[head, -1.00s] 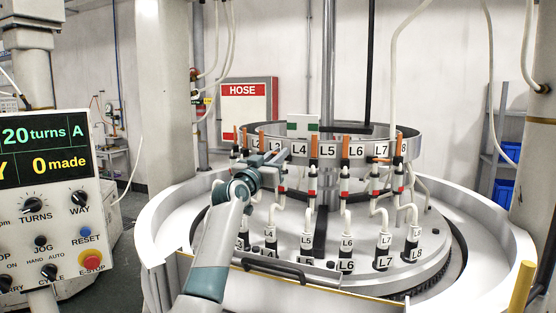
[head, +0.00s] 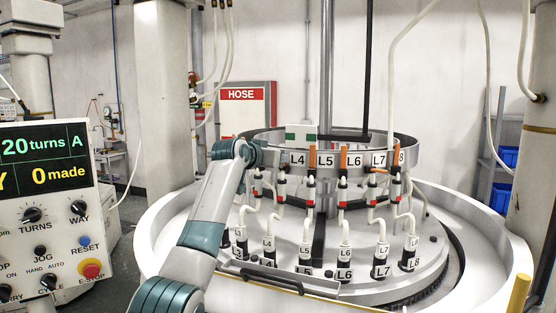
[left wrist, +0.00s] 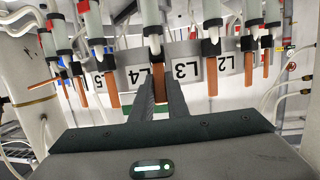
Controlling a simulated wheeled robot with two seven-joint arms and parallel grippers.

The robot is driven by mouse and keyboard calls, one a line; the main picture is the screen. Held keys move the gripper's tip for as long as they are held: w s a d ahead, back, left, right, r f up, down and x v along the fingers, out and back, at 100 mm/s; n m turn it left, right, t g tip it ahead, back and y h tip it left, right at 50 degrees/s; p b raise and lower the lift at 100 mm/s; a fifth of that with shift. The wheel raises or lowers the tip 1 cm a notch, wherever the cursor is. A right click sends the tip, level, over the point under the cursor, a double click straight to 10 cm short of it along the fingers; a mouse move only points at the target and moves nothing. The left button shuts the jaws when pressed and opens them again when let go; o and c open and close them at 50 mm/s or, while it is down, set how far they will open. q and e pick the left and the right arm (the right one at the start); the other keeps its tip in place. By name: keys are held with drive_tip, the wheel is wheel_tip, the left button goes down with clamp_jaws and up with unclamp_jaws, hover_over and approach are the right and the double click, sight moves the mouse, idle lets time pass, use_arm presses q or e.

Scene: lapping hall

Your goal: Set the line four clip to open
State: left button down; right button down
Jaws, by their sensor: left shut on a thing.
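The line four clip is an orange lever (left wrist: 160,84) on a white hose fitting (left wrist: 153,22), between the L4 and L3 labels in the left wrist view. My left gripper (left wrist: 160,98) has one finger on each side of this lever and is shut on it. In the head view my left wrist (head: 240,150) is in front of the ring left of the L4 label (head: 298,159). It hides the fingertips and the line four lever there, so the lever's exact angle is hard to tell. My right gripper is in neither view.
Neighbouring clips stand close on the ring: the upright L5 lever (head: 311,157), the upright L6 lever (head: 343,157) and the sideways L7 lever (head: 378,171). White hoses hang below. A control panel (head: 45,215) stands at left and a black handle (head: 262,279) in front.

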use_arm(q)
drive_tip(key=shift+r, duration=0.1)
drive_tip(key=c, duration=1.7)
unclamp_jaws()
drive_tip(key=shift+b+v, duration=0.75)
drive_tip(key=shift+v, duration=0.05)
drive_tip(key=b+v, duration=0.8)
drive_tip(key=v, duration=0.7)
drive_tip(key=shift+s+r, duration=0.15)
drive_tip(key=shift+s, duration=0.2)
